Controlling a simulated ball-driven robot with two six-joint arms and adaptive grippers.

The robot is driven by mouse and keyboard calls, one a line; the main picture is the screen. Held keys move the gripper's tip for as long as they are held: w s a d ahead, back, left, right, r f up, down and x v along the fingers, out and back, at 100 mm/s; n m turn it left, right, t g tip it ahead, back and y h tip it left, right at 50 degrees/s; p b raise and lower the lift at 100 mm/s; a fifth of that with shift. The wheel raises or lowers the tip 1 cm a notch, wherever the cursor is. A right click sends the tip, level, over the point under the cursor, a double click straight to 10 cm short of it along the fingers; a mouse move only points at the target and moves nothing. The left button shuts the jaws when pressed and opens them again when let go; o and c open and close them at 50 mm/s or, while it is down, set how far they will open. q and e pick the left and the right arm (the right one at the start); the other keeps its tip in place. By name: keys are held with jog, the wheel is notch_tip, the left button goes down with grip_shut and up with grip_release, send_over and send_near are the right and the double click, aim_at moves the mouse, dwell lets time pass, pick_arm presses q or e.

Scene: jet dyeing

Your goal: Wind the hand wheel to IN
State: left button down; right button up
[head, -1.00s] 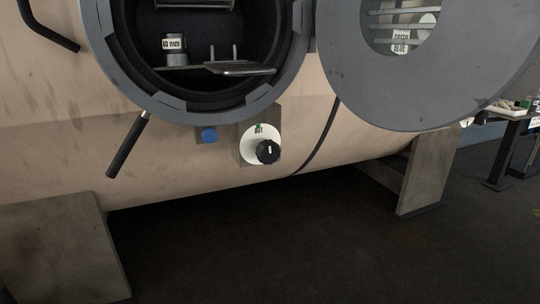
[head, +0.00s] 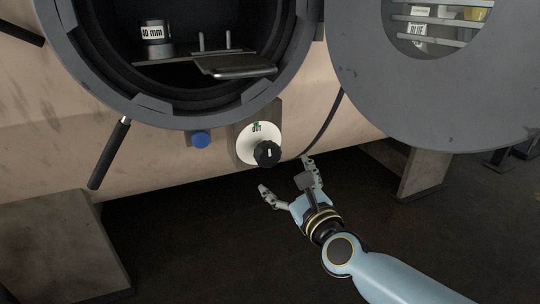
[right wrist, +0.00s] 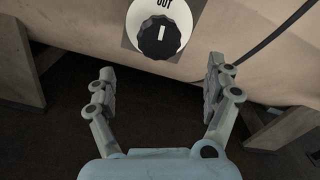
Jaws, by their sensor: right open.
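The hand wheel (head: 267,154) is a black ribbed knob with a white mark, on a round white dial plate (head: 246,147) below the vessel's opening. The dial reads OUT at its top, with a small green mark there. The wheel also shows at the top of the right wrist view (right wrist: 159,37), its white mark upright. My right gripper (head: 285,175) is open and empty, just below and in front of the wheel, apart from it. In the right wrist view its fingers (right wrist: 157,88) are spread wide, below the wheel. My left gripper is not in view.
A blue button (head: 201,139) sits left of the dial. A black-gripped lever (head: 108,154) hangs further left. The round grey door (head: 450,110) stands open at the right. A shelf (head: 235,64) and a 40 mm piece (head: 156,38) are inside the opening.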

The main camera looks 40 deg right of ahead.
aim_at(271, 159)
jog(key=x, duration=1)
jog(key=shift+a+f, duration=0.1)
jog(key=c, duration=1.2)
